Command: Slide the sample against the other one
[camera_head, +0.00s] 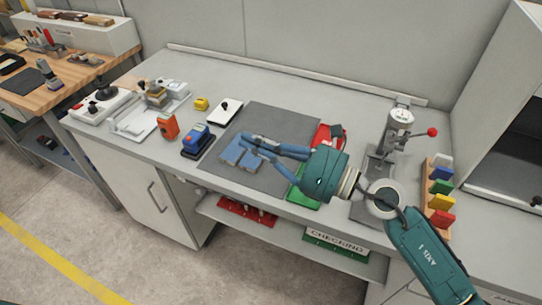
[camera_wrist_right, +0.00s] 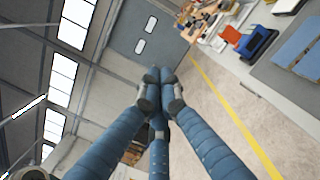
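Two flat blue-grey samples lie on the dark mat (camera_head: 278,118) in the head view, the left one (camera_head: 231,154) and the right one (camera_head: 252,161). They lie close side by side; whether their edges touch I cannot tell. In the right wrist view, blue sample surface (camera_wrist_right: 298,43) shows at the right edge. My right gripper (camera_head: 250,141) has its blue fingers drawn together, with nothing visible between the tips (camera_wrist_right: 158,85). In the head view its fingertips overlap the far side of the samples; contact is unclear. My left gripper is out of view.
A blue device (camera_head: 197,139) and an orange device (camera_head: 168,126) stand left of the mat. A white notepad-like item (camera_head: 225,112) lies behind them. A gauge stand (camera_head: 398,122) with a red-knobbed lever and a rack of coloured blocks (camera_head: 438,190) stand at the right.

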